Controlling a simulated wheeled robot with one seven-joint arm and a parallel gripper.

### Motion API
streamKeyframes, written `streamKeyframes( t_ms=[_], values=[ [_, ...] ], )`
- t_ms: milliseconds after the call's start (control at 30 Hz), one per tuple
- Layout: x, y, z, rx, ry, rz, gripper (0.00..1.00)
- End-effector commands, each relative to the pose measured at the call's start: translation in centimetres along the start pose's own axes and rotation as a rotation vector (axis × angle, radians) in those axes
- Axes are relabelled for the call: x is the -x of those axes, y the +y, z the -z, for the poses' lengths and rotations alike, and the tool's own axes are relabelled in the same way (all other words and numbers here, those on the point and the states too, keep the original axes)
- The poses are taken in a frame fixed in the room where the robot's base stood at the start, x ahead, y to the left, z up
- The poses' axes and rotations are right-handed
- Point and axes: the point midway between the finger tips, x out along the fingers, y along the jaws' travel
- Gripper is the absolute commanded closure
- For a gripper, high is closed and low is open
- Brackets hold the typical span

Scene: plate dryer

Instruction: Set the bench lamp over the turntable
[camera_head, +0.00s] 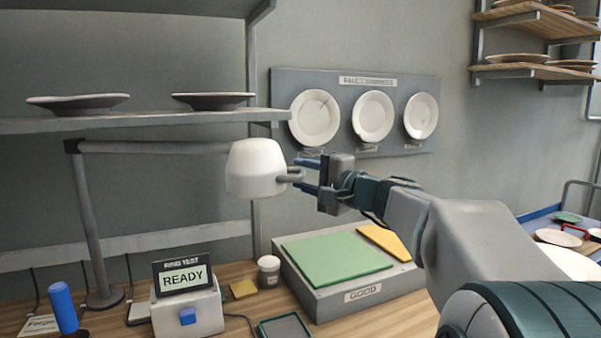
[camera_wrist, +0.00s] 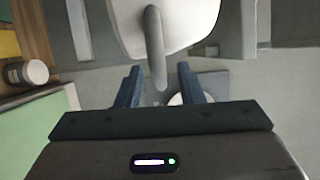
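The bench lamp has a white head (camera_head: 255,168) on a grey jointed arm (camera_head: 150,147) rising from a round base at the left of the bench. In the wrist view, the handle (camera_wrist: 154,45) reaches down between the parted fingertips (camera_wrist: 160,70), with gaps on both sides. The white head (camera_wrist: 190,15) lies just beyond. I cannot make out a turntable in either view.
A ring tester (camera_head: 187,300) reading READY stands below the lamp. A grey GOOD box (camera_head: 362,294) with green and yellow pads is right of it. A shelf (camera_head: 150,121) with plates runs just above the lamp arm. A plate display board (camera_head: 366,85) is behind my gripper.

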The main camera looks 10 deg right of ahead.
Motion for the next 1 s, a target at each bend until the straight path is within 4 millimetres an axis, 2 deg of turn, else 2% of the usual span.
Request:
streamKeyframes(
  t_ms=[133, 400, 433, 533, 833, 1000],
  values=[
    [-0.9, 0.0, 0.0, 0.000, 0.000, 0.000, 0.66],
    [-1.0, 0.0, -0.1, 0.000, 0.000, 0.000, 0.66],
    [-1.0, 0.0, -0.1, 0.000, 0.000, 0.000, 0.71],
    [-1.0, 0.0, -0.1, 0.000, 0.000, 0.000, 0.99],
    [-0.8, 0.1, -0.3, 0.000, 0.004, 0.000, 1.00],
    [-0.2, 0.0, -1.6, 0.002, 0.024, 0.001, 1.00]
  ],
)
